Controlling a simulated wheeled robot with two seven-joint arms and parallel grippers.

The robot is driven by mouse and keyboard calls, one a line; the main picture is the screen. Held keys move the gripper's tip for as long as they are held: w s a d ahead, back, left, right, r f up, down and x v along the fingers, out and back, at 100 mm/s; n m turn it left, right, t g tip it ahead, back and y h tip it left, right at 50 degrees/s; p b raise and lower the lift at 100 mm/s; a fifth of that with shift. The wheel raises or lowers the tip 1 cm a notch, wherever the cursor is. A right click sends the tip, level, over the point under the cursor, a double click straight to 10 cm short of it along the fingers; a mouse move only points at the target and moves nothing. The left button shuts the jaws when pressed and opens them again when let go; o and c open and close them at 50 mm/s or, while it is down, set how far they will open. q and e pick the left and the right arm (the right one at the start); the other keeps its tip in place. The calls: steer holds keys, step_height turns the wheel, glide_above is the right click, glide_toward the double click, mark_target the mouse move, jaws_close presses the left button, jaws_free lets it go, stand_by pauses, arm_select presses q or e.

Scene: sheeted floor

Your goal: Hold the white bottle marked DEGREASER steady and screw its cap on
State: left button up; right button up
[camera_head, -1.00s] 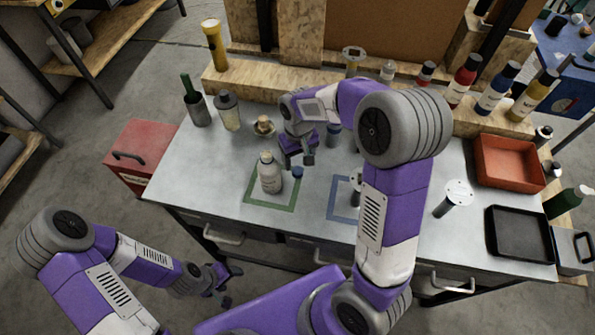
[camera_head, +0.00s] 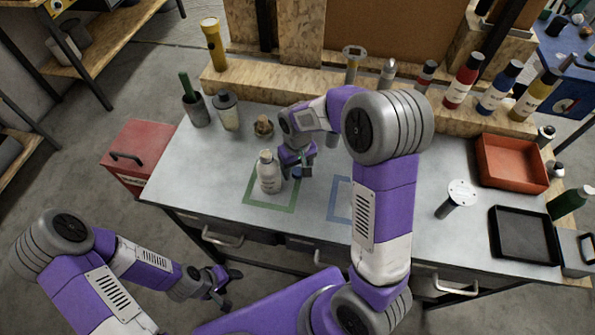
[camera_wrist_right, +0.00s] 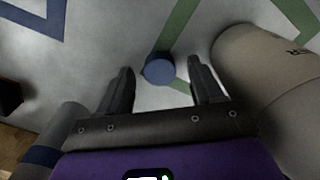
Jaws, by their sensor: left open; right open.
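The white bottle (camera_head: 268,176) stands upright inside the green outline on the workbench, with a pale narrow neck. In the right wrist view the bottle (camera_wrist_right: 262,68) is at the right, its label partly showing, close beside one finger. A round blue cap (camera_wrist_right: 158,68) lies on the bench by the green line. My right gripper (camera_wrist_right: 162,70) is open above the cap, which shows between its fingertips; no grip on it is visible. In the head view the right gripper (camera_head: 297,169) is just right of the bottle. My left gripper (camera_head: 229,289) is open and empty, off the bench's front edge.
A blue outline (camera_head: 337,200) is on the bench to the right. A small jar (camera_head: 263,127), a shaker-like bottle (camera_head: 228,112) and a grey cup (camera_head: 196,110) stand behind the white bottle. A red bin (camera_head: 512,162) and black tray (camera_head: 524,235) are at the right.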

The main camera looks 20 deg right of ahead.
mark_target(297, 170)
steer(key=c, duration=1.1)
step_height(297, 170, up, 10)
steer(key=p, duration=0.2)
